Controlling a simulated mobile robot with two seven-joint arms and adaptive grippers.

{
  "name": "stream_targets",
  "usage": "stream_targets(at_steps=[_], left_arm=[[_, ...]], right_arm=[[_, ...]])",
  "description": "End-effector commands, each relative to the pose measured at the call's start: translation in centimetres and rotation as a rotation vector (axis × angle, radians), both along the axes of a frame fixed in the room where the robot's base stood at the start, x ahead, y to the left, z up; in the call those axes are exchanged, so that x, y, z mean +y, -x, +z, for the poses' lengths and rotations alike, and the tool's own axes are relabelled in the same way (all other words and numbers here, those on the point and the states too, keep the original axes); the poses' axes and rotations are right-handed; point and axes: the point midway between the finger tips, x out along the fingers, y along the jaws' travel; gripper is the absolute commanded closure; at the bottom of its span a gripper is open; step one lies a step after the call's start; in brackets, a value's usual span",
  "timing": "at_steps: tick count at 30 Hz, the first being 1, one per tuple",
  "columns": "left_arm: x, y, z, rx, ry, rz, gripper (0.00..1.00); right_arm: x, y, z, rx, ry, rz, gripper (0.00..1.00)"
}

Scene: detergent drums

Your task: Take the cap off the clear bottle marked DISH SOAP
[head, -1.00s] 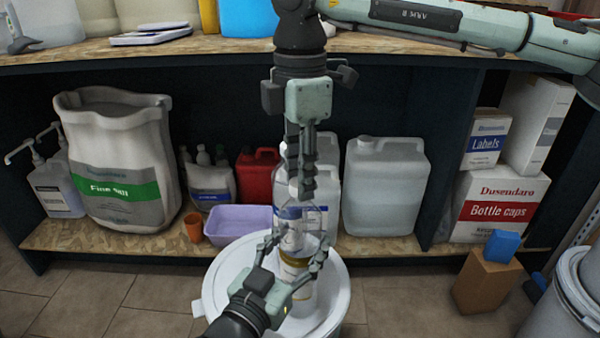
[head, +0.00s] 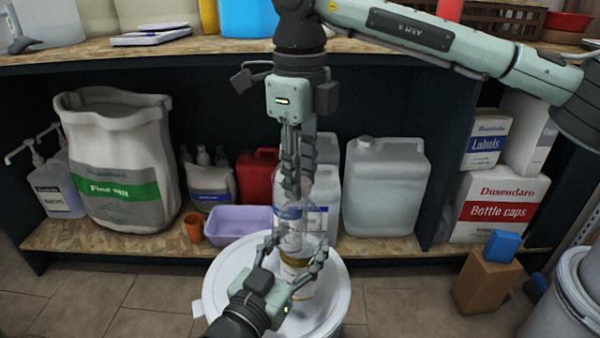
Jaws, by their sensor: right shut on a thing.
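A clear bottle (head: 290,214) with a blue and white label stands upright over the white drum lid; its wording is too small to read. My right gripper (head: 298,182) points straight down and is shut at the bottle's top. Its fingers hide the cap. My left gripper (head: 293,254) comes in from below, with one finger on each side of the bottle's lower part. A gold-banded white part (head: 294,268) shows between these fingers; I cannot tell whether it belongs to the bottle. Whether the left fingers press on anything is unclear.
The white drum lid (head: 223,285) is below the grippers. Behind it, a low shelf holds a lilac tub (head: 238,226), a red canister (head: 256,175), a large translucent jerrycan (head: 387,187) and a fine salt sack (head: 118,165). A cardboard box (head: 485,280) stands on the floor at right.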

Motion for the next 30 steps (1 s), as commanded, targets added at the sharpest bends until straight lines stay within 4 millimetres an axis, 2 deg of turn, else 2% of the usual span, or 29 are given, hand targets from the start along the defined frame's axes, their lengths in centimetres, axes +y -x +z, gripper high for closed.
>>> stream_targets(at_steps=[3,24,30], left_arm=[[0.04,-0.02,-0.02,0.000,0.000,0.001,1.00],[0.04,-0.02,-0.03,0.001,0.000,0.001,1.00],[0.04,-0.02,-0.03,0.001,0.000,0.001,1.00]], right_arm=[[0.00,0.04,-0.02,0.001,0.000,0.299,1.00],[-0.02,0.03,0.13,0.000,-0.001,2.102,1.00],[-0.04,0.03,0.16,0.000,-0.001,2.435,1.00]])
